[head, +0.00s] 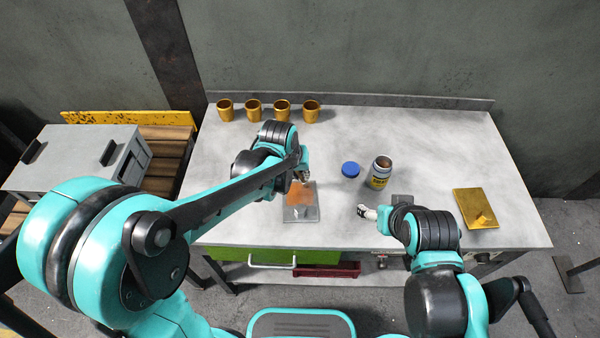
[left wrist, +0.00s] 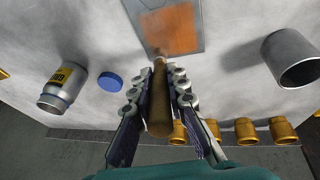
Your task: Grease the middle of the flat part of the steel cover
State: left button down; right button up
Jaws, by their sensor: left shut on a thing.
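The steel cover (head: 302,214) lies flat on the workbench in front of me. An orange-brown patch (left wrist: 172,28) covers much of its flat part. My left gripper (head: 303,174) is above the cover's far edge. It is shut on a brush (left wrist: 160,110) with a brown handle, whose tip points at the near-side edge of the patch in the left wrist view; whether it touches is unclear. An open grease can (head: 381,172) with a yellow label stands right of the cover. It also shows in the left wrist view (left wrist: 62,88). My right gripper (head: 366,212) is low over the bench; its fingers are too small to judge.
A blue lid (head: 351,169) lies beside the can. Several brass cups (head: 282,111) line the back. A brass plate (head: 482,197) lies at the right. An open metal cylinder (left wrist: 291,60) stands near the cover, hidden by my arm in the head view.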

pick_arm(q)
jog(key=shift+f+b, duration=0.45)
jog(key=shift+f, duration=0.05)
dwell(0.8)
jog(key=shift+s, duration=0.15)
jog(key=shift+w, duration=0.6)
jog(key=shift+s, duration=0.9)
jog(key=shift+w, duration=0.1)
